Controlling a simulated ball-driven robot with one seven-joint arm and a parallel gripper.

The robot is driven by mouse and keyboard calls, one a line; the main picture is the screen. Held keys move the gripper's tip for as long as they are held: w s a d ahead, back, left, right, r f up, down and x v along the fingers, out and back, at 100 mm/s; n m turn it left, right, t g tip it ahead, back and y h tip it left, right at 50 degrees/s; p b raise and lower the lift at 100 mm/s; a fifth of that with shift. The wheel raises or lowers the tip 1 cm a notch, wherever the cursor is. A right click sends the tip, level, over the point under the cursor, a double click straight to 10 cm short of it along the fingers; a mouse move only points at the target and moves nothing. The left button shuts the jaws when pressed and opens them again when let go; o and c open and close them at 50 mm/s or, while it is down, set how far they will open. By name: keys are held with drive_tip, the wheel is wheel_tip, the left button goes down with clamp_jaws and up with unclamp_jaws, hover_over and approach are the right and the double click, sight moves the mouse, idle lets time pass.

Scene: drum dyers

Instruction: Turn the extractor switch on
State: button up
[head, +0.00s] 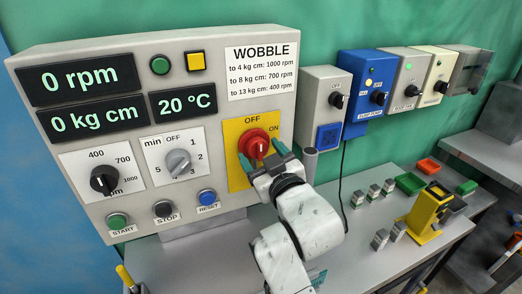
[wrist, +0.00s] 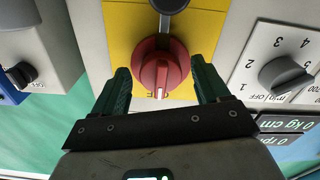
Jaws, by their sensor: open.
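A red rotary switch (head: 257,143) with OFF above it and ON to its right sits on a yellow plate (head: 235,177) on the large grey control panel. My gripper (head: 262,156) is open at this switch, one finger on each side. In the wrist view, the red switch (wrist: 161,70) stands between the two green fingers of my gripper (wrist: 160,76), with gaps visible. No label reading extractor is legible. Small wall boxes with black knobs stand to the right: grey (head: 321,87), blue (head: 360,70), grey (head: 398,65) and cream (head: 433,62).
The panel also has a black dial (head: 104,179), a grey dial (head: 178,162) and START, STOP and RESET buttons. A yellow device (head: 428,208), green and red trays and several small blocks stand on the grey bench (head: 355,250). A black cable hangs below the boxes.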

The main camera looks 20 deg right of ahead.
drive_tip(key=shift+w, duration=0.3)
drive_tip(key=shift+c, duration=0.3)
drive_tip(key=c, duration=1)
